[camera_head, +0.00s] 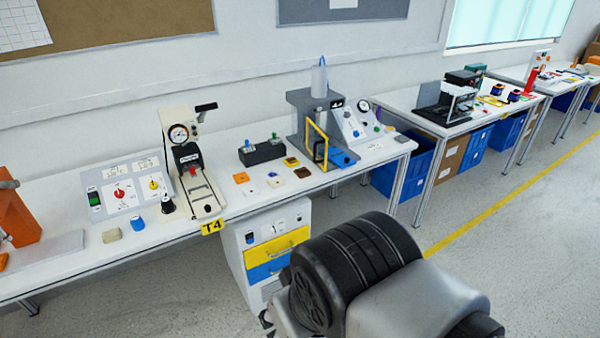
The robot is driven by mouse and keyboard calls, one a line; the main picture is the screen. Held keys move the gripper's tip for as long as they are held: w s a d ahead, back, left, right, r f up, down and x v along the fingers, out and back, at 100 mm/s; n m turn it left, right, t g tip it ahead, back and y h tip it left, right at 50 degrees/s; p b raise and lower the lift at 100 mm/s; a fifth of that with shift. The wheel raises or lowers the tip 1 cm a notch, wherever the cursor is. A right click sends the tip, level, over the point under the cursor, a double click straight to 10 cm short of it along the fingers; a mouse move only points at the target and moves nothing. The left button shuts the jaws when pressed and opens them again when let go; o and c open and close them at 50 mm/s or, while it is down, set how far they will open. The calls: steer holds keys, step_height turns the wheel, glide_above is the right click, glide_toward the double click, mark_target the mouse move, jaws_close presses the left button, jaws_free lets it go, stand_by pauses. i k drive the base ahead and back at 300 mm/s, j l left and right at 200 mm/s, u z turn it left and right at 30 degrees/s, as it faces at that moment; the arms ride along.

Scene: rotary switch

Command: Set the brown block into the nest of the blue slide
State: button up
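A small dark brown block (302,172) lies on the white bench, among several small blocks in front of the grey press. The blue slide (343,159) sits at the foot of the press, to the right of the brown block and apart from it. A yellow frame stands just left of the slide. The nest in the slide is too small to make out. My gripper is not in view; only a bulky black and grey part of my arm shows in the lower middle, well in front of the bench.
The grey press (309,116) has a yellow frame (317,141). Near the brown block lie a brown-yellow block (291,161), an orange block (241,177) and pale blocks. A black box (262,153) stands behind. A lever press (188,165) stands to the left. Drawers (270,250) stand below.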

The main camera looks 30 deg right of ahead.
mark_target(339, 158)
steer(key=i+l, duration=0.7)
steer(key=i, duration=0.15)
steer(key=i+l, duration=0.7)
steer(key=i+z, duration=0.05)
steer(key=i, duration=0.05)
